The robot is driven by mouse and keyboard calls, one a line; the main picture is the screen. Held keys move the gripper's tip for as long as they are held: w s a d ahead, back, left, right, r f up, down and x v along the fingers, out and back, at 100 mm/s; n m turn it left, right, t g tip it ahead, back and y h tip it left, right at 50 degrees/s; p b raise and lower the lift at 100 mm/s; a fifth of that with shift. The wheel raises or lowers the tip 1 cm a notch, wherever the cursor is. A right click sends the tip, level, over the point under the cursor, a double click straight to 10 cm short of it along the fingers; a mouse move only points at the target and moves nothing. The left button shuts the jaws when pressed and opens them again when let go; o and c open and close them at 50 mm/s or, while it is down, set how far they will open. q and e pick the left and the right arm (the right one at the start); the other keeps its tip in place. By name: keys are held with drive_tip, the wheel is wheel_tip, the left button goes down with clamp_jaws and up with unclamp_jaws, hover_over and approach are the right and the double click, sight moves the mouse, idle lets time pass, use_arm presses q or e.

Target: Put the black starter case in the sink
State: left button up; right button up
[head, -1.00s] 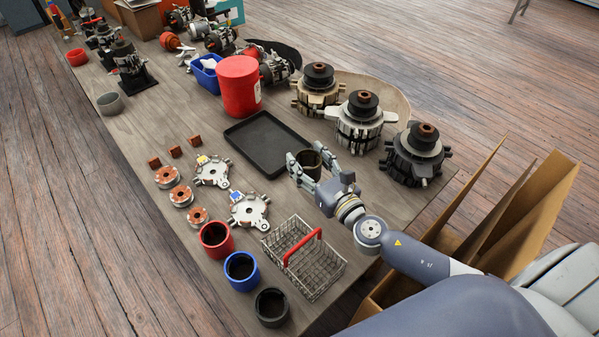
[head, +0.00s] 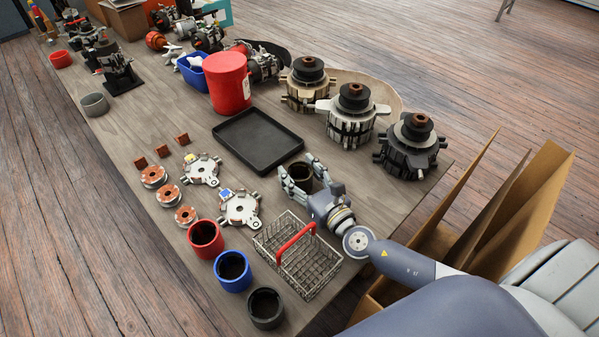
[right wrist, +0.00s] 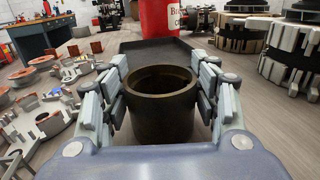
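My right gripper (head: 303,185) has its fingers closed on both sides of a dark, brownish-black open cylindrical case (head: 298,174). The case is upright; it also shows between the fingers in the right wrist view (right wrist: 161,120). It is close to the near right side of the black tray, apart from it. Whether its base touches the table is hard to tell. A second black ring-shaped case (head: 266,308) stands at the table's near edge, beside a blue one (head: 232,271) and a red one (head: 206,239). No sink is in view. My left gripper is not in view.
The black tray (head: 257,141) is empty. A wire basket with a red handle (head: 298,256) stands just in front of my right gripper. Large alternators (head: 352,115) stand to the right, and a red canister (head: 228,83) stands behind the tray. An open cardboard box (head: 490,220) is right of the table.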

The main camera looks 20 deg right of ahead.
drive_tip(key=shift+o, duration=1)
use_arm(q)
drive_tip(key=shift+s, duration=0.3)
